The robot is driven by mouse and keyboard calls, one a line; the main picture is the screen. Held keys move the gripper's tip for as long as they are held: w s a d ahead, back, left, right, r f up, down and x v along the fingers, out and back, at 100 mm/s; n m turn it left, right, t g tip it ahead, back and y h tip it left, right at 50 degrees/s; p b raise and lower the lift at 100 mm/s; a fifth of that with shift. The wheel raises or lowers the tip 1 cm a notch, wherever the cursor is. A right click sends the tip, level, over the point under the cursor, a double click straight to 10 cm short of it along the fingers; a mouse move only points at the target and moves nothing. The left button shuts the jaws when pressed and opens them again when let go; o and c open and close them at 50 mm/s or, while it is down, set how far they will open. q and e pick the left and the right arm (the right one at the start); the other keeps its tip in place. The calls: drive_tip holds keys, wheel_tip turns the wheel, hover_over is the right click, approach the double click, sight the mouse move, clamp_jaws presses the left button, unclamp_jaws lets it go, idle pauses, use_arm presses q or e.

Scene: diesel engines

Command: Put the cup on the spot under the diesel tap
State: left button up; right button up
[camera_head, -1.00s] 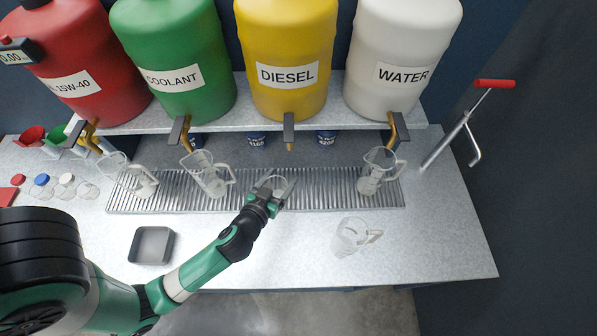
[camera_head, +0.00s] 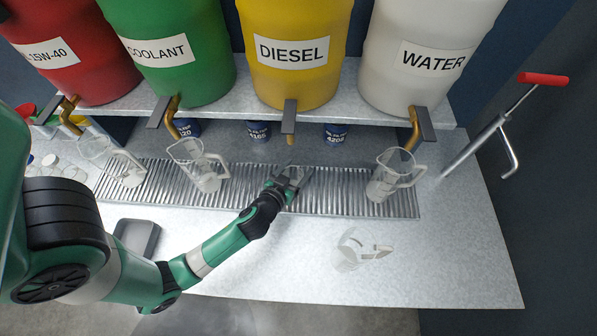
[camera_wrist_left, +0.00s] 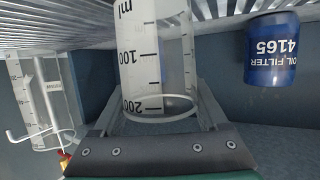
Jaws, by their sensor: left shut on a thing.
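My left gripper (camera_head: 287,184) is shut on a clear measuring cup (camera_head: 297,173), over the metal drip grate (camera_head: 335,190) in front of the diesel tap (camera_head: 290,118). The left wrist view, which is upside down, shows the cup (camera_wrist_left: 157,60) between the fingers, with black ml marks and its rim near the gripper. Its base is close to the grate (camera_wrist_left: 215,9); I cannot tell if it touches. The tap hangs from the yellow DIESEL drum (camera_head: 290,75). The spot under it is not clearly visible. My right gripper is not in view.
Clear cups stand on the grate under the coolant tap (camera_head: 200,168), the water tap (camera_head: 393,175) and at the left (camera_head: 125,165). Another cup (camera_head: 360,250) is on the front counter. Blue oil filters (camera_head: 258,131) stand behind the grate. A grey tray (camera_head: 138,236) lies at left.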

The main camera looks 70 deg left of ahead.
use_arm(q)
drive_tip(key=shift+w+a, duration=0.1)
drive_tip(key=shift+w, duration=0.05)
drive_tip(key=o, duration=0.9)
drive_tip(key=shift+f, duration=0.1)
drive_tip(key=o, duration=0.4)
drive_tip(key=shift+c, duration=0.2)
drive_tip(key=shift+r, duration=0.25)
drive_tip(key=shift+s+d, duration=0.25)
drive_tip(key=p+v, duration=0.3)
drive_tip(key=v, duration=0.8)
drive_tip(key=shift+s+r+p, duration=0.2)
drive_tip(key=shift+p, duration=0.2)
